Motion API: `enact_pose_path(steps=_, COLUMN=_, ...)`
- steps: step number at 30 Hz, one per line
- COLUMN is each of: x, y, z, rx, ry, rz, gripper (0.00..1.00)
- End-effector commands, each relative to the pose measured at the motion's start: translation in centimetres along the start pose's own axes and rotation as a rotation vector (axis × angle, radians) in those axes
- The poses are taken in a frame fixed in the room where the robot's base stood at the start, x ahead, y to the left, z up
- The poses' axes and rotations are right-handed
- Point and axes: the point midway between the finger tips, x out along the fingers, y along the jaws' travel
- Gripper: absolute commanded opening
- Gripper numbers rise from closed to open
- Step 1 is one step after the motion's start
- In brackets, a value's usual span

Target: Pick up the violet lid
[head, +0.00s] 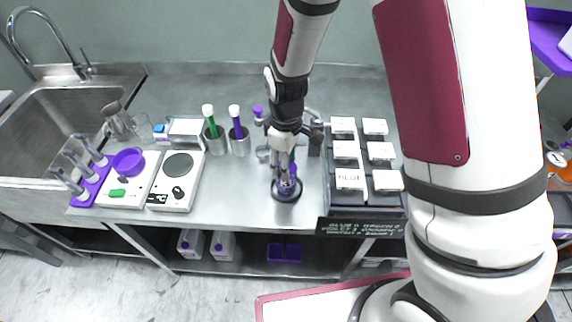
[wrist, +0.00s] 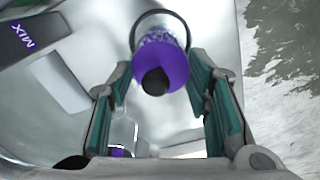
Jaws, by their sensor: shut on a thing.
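The violet lid (wrist: 172,64) is round, with a black knob (wrist: 155,81) facing the wrist camera. My gripper (wrist: 160,68) has one teal-padded finger on each side of it and is shut on it. A dark ring and a speckled pale part show just behind the lid. In the head view my gripper (head: 286,183) points down over the front middle of the counter, above a dark round base (head: 287,194). Only small violet bits of the lid show there, between the fingers. I cannot tell whether the lid is clear of what is under it.
Right of my gripper, a dark rack (head: 357,205) holds several white boxes.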

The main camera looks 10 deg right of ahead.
Motion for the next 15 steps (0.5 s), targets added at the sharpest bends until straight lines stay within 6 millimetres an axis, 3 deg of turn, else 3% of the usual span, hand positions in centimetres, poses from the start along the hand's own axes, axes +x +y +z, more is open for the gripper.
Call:
enact_pose_path(steps=8, x=-0.8, y=0.1, z=-0.1, rx=0.000, ry=0.003, rz=0.002, gripper=0.22)
enact_pose_path(steps=15, x=-3.3, y=0.2, z=-0.1, rx=0.000, ry=0.005, rz=0.004, gripper=0.22)
